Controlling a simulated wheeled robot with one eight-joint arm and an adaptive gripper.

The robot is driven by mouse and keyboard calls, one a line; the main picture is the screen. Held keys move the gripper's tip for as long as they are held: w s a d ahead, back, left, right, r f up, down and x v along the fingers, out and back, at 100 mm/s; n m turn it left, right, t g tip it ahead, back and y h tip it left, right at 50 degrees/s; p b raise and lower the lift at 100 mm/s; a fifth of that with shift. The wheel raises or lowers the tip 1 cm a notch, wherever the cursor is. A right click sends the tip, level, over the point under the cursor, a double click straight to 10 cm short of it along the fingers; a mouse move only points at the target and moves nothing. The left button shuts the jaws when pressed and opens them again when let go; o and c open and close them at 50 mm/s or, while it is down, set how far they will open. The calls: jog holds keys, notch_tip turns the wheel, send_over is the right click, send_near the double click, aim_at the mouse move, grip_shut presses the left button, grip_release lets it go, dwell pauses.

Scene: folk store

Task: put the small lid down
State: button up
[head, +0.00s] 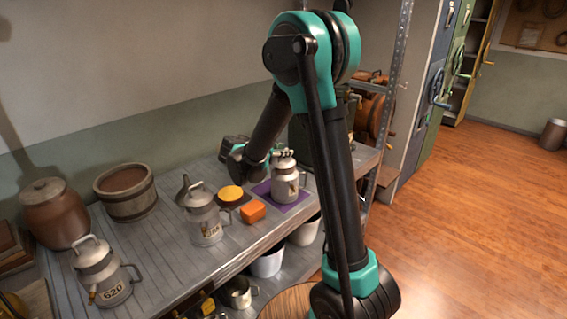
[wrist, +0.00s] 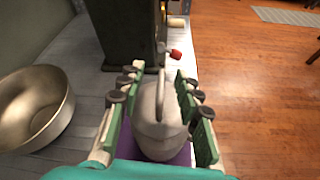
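A small grey metal lid with an upright loop handle (wrist: 158,100) sits on a grey can. The can (head: 284,187) stands upright on a purple mat (head: 262,188) towards the right end of the workbench. My gripper (head: 284,154) is at the top of this can. In the wrist view, its green-padded fingers (wrist: 158,92) are spread on both sides of the lid and handle, with visible gaps. The gripper looks open and holds nothing. The lid covers the can's mouth, and most of the can's body is hidden beneath it in the wrist view.
Another lidded can (head: 205,222), an orange block (head: 253,211) and a yellow disc (head: 231,193) stand left of the mat. A can marked 620 (head: 103,278) is farther left. In the wrist view, a metal bowl (wrist: 62,112) is at left and a dark green machine (wrist: 128,35) ahead.

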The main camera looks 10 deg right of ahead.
aim_at(290, 158)
jog(key=x, duration=0.5)
jog(key=shift+s+f, duration=0.2)
jog(key=shift+s, duration=0.05)
grip_shut()
